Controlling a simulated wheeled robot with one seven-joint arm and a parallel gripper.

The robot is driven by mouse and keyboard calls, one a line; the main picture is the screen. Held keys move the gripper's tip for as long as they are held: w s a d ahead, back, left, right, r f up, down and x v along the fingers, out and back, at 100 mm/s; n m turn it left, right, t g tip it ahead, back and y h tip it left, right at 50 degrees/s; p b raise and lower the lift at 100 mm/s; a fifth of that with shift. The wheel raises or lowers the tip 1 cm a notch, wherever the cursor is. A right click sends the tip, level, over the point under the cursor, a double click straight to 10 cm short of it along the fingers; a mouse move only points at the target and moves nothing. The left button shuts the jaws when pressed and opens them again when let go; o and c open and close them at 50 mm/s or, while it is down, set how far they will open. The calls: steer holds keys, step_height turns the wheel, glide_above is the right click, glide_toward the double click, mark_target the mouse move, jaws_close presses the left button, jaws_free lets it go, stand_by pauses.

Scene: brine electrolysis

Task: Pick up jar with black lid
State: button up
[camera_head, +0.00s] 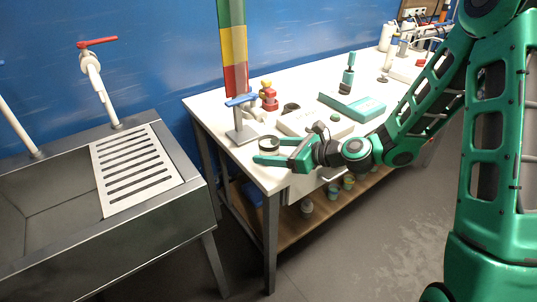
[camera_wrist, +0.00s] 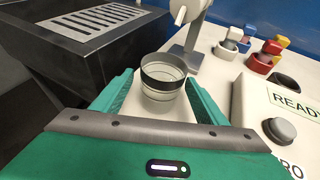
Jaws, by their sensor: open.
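The jar with a black band at its top (camera_wrist: 162,88) stands upright on the white table (camera_head: 215,112), near its left front corner. In the wrist view it sits between my two green fingers, with a gap visible at least on its right side. My gripper (camera_wrist: 158,98) is open and low over the table, pointing at the jar. In the head view my gripper (camera_head: 268,153) reaches in from the right, and the jar's dark top (camera_head: 268,142) shows between the fingers. The jar's lower part is hidden there.
A stand (camera_head: 240,133) with a tall coloured column rises behind the jar. Red and yellow pieces (camera_head: 268,97) are further back. A pale control box (camera_wrist: 250,105) with a round button is to the right. A metal sink (camera_head: 185,212) stands left, across a gap.

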steer(key=x, duration=0.5)
steer(key=shift+w+r, duration=0.2)
steer(key=c, duration=1.3)
steer(key=shift+c, duration=0.4)
steer(key=shift+r, duration=0.1)
